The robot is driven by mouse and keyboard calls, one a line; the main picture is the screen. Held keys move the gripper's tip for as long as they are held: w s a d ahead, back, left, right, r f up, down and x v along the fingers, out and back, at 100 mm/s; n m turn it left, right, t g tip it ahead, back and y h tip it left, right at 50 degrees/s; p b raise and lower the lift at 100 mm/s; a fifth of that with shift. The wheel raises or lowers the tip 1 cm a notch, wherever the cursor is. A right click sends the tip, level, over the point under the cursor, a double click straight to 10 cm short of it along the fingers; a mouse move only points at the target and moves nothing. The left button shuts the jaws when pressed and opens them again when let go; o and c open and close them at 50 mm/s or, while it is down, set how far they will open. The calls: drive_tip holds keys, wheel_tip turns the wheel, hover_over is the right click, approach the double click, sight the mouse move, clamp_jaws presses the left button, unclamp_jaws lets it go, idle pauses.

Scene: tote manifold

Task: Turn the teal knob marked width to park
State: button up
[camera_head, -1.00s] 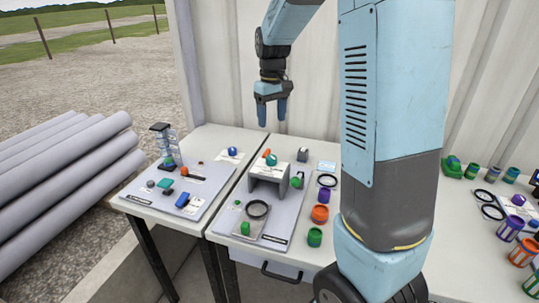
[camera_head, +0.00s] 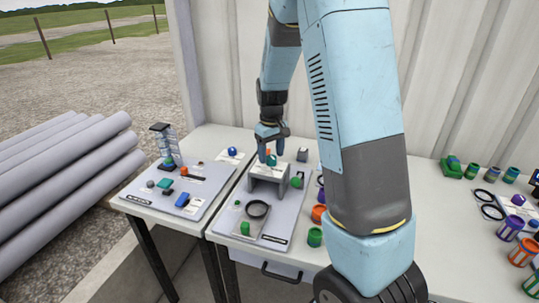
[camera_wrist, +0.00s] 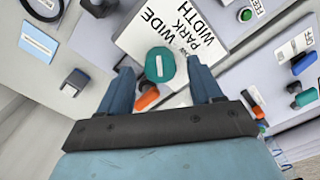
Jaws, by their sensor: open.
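The teal knob (camera_wrist: 160,64) is round with a white bar across its top. It sits on a white panel (camera_wrist: 140,30) printed WIDE, PARK and WIDTH. In the wrist view its bar runs roughly up and down the picture; I cannot tell exactly which word it points at. In the head view the knob (camera_head: 271,160) is on top of the grey raised block (camera_head: 268,182). My gripper (camera_head: 271,152) is open, pointing down over it; in the wrist view its fingers (camera_wrist: 160,70) lie on either side of the knob. Contact cannot be told.
An orange part (camera_wrist: 148,97) lies close by the knob, between the fingers in the wrist view. A green knob (camera_head: 296,182) is on the block's right side. A dark blue-topped block (camera_wrist: 76,83) stands nearby.

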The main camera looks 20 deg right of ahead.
drive_tip(key=shift+f, duration=0.4)
drive_tip(key=c, duration=1.1)
